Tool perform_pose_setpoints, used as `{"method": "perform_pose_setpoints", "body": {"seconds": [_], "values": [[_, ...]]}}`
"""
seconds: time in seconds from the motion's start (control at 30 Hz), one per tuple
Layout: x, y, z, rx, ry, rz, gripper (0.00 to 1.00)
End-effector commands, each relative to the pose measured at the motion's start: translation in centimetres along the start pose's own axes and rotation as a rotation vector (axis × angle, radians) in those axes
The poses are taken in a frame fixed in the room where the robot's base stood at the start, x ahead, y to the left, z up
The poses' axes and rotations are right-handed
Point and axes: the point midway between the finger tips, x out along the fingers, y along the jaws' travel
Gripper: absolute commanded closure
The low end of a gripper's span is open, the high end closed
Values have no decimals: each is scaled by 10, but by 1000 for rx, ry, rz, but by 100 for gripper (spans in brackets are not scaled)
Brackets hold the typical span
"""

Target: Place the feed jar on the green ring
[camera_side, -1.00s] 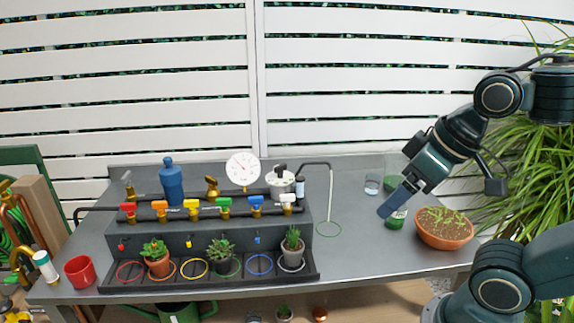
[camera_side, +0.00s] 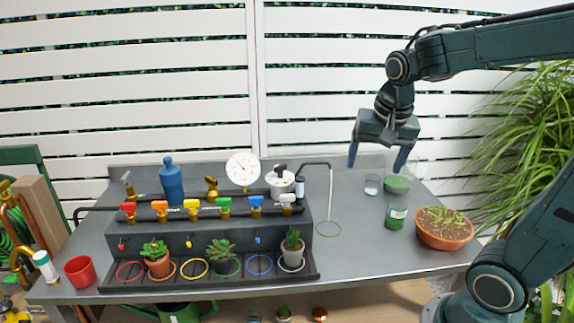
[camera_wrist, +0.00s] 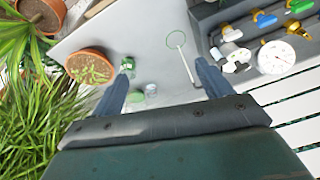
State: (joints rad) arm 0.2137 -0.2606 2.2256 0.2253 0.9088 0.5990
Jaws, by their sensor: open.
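The feed jar appears to be the small green jar with a white label (camera_side: 395,216), upright on the bench left of the terracotta bowl; it also shows in the wrist view (camera_wrist: 128,67). A thin green ring (camera_side: 328,237) lies flat on the bench left of the jar, below a bent spout; it shows at the top of the wrist view (camera_wrist: 168,41). Another green ring (camera_side: 226,275) is in the black tray, around a succulent pot. My gripper (camera_side: 377,162) is open and empty, raised above the back of the bench, fingers down; its fingers frame the wrist view (camera_wrist: 163,80).
A glass vessel with green contents (camera_side: 397,184) and a small clear glass (camera_side: 372,185) stand behind the jar. The terracotta bowl of seedlings (camera_side: 444,230) is to its right. A valve manifold (camera_side: 210,238) fills the left. Bench between jar and ring is clear.

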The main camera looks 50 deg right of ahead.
Motion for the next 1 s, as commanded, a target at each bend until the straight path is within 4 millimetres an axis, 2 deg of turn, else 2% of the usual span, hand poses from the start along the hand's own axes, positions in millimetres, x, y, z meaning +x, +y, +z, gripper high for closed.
{"method": "perform_pose_setpoints", "body": {"seconds": [0.2,0.5,0.8,1.0], "values": [[30,6,-42,320,-14,117,22],[80,26,-91,749,5,279,22],[137,60,-129,1165,64,448,22],[171,85,-144,1390,118,544,22]]}}
